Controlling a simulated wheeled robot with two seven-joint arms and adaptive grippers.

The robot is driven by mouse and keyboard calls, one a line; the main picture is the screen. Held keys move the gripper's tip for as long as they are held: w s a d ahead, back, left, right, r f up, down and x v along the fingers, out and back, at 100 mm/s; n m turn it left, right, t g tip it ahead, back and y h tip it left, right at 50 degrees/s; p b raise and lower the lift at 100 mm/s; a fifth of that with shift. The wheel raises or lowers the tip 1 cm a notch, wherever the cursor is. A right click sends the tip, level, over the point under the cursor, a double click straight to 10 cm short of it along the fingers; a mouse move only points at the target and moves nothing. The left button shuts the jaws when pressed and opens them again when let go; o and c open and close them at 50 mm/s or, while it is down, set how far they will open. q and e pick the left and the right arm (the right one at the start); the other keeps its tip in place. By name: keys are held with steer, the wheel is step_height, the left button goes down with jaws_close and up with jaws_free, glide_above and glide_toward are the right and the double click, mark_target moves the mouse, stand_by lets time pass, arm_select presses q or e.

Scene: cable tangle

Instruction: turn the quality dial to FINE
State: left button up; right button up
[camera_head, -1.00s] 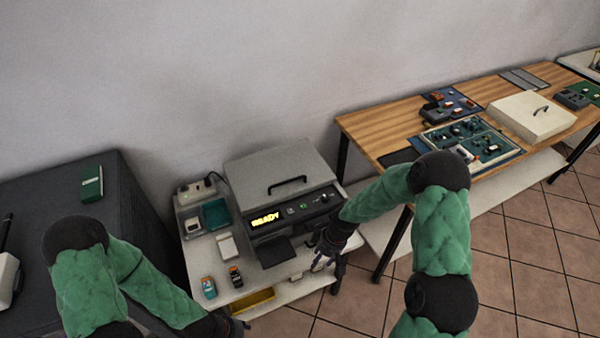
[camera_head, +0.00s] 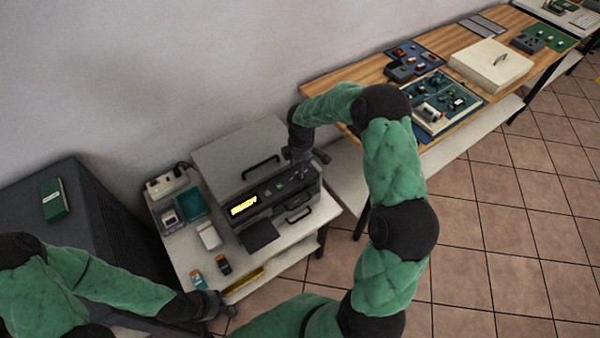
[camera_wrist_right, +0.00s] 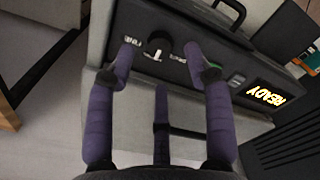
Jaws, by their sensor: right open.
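The quality dial (camera_wrist_right: 158,42) is a round black knob on the dark front panel of the grey machine (camera_head: 241,157). A white mark shows just below it, with small white lettering on both sides, too blurred to read surely. My right gripper (camera_wrist_right: 160,52) is open, its purple fingers spread on either side of the dial, with a third finger below. No clear contact with the knob shows. In the head view the right gripper (camera_head: 298,168) is at the panel's right end and hides the dial. My left gripper (camera_head: 217,305) is low, by the bench's front edge; its fingers are unclear.
A lit READY display (camera_wrist_right: 266,95) and a green button (camera_wrist_right: 211,73) share the panel. The machine's lid handle (camera_head: 261,167) is above. Small bottles (camera_head: 197,279) stand on the white bench's front left. A wooden table (camera_head: 345,90) stands at right.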

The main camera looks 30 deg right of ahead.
steer(key=shift+f+b, duration=0.3)
steer(key=shift+f, duration=1.65)
jaws_close()
